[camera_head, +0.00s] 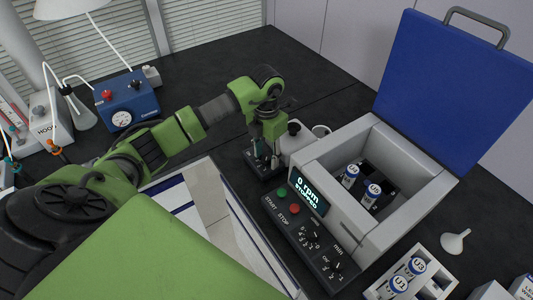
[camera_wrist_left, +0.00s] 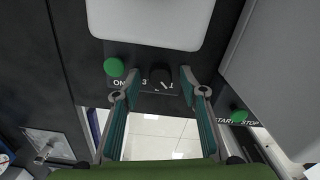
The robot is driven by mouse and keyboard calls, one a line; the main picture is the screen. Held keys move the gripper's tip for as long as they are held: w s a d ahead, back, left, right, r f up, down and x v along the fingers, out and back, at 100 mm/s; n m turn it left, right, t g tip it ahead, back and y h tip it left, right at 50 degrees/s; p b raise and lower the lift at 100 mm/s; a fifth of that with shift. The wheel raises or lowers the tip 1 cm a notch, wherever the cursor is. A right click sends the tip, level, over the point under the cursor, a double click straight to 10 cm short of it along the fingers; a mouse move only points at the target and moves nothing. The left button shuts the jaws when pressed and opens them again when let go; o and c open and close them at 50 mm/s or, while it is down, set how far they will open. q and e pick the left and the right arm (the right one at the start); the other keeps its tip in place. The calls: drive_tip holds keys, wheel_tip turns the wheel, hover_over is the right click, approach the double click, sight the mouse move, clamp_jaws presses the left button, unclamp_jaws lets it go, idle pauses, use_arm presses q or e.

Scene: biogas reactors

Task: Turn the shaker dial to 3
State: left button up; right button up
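A small black device with a white plate (camera_wrist_left: 150,20) on top fills the upper part of the left wrist view. Its front has a green button (camera_wrist_left: 114,67) marked ON and a black dial (camera_wrist_left: 160,75). A 3 is printed left of the dial and a 1 right of it; the dial's white line seems to slant down to the right, towards the 1. My left gripper (camera_wrist_left: 158,78) is open, its fingertips on either side of the dial; I cannot tell whether they touch it. In the head view my left gripper (camera_head: 265,155) hides the dial. My right gripper is not in view.
A grey box (camera_head: 410,165) with an open blue lid (camera_head: 450,85) stands close on the right, its panel (camera_head: 305,240) reading 0 rpm STOPPED. A white rack (camera_head: 435,280) and funnel (camera_head: 455,241) stand at lower right. A blue pump box (camera_head: 127,105) is at back left.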

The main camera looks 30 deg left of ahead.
use_arm(q)
drive_tip(key=shift+c, duration=0.4)
drive_tip(key=c, duration=1)
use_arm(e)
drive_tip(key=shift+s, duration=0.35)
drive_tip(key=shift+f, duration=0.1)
